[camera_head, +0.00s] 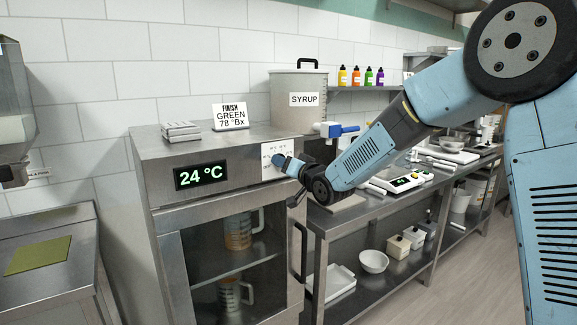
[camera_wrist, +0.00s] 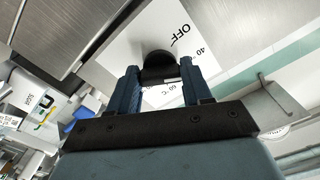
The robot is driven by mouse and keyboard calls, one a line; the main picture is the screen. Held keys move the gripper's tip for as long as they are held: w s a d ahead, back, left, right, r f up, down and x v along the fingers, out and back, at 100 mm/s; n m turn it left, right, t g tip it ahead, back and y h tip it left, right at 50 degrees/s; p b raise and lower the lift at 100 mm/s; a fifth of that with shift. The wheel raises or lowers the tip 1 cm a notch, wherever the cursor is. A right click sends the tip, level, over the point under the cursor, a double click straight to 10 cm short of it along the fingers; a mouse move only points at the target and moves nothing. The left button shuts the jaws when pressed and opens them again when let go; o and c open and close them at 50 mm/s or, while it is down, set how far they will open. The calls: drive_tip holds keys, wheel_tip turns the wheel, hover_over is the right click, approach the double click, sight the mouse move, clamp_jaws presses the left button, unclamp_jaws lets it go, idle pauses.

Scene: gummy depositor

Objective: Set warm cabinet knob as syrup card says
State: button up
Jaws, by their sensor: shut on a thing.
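The warm cabinet (camera_head: 165,220) has a display (camera_head: 201,176) reading 24 °C. Its knob plate (camera_head: 270,152) is white and also shows in the wrist view (camera_wrist: 121,55), with marks reading OFF, 40 and what looks like 60 °C. The dark knob (camera_wrist: 158,64) sits between my fingers. My gripper (camera_head: 281,161) is at the plate, shut on the knob, with a blue finger on each side of it in the wrist view (camera_wrist: 160,85). The card (camera_head: 230,116) on the cabinet top reads FINISH GREEN 78 °Bx. The SYRUP pot (camera_head: 299,98) stands behind.
A door handle (camera_head: 300,250) runs down the cabinet front below my gripper. Jugs (camera_head: 238,232) stand inside behind glass. A white scale (camera_head: 402,181) is on the counter at right. Coloured bottles (camera_head: 343,76) stand on the shelf. A stack of flat pieces (camera_head: 182,131) lies on the cabinet top.

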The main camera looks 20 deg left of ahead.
drive_tip(key=shift+w+r+m, duration=0.1)
drive_tip(key=shift+r+m, duration=0.05)
drive_tip(key=shift+m, duration=3.55)
drive_tip(key=o, duration=1.1)
drive_tip(key=shift+c, duration=0.2)
drive_tip(key=v, duration=1.3)
drive_tip(key=shift+s+d, duration=0.25)
drive_tip(key=shift+s, duration=0.05)
